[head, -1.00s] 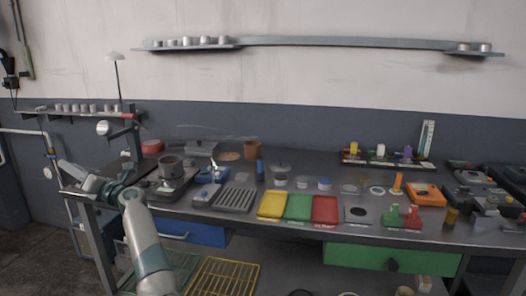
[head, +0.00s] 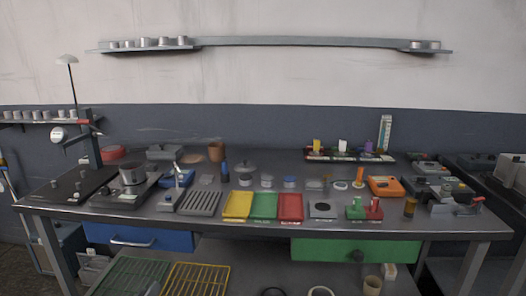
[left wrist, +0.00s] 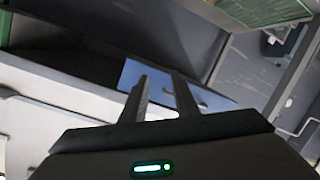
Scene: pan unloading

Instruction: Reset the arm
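My left gripper (head: 90,264) shows small and low at the left of the head view, below the tabletop and beside the green rack. In the left wrist view its two dark fingers (left wrist: 161,82) stand apart with nothing between them. The blue drawer front (left wrist: 205,98) shows behind the fingers there. My right gripper is in neither view.
The workbench (head: 262,219) carries yellow, green and red trays (head: 264,206), a slotted grey rack (head: 199,203) and an orange device (head: 383,187). Below are a blue drawer (head: 150,239), a green drawer (head: 345,251), a green wire rack (head: 130,277) and a yellow one (head: 194,280).

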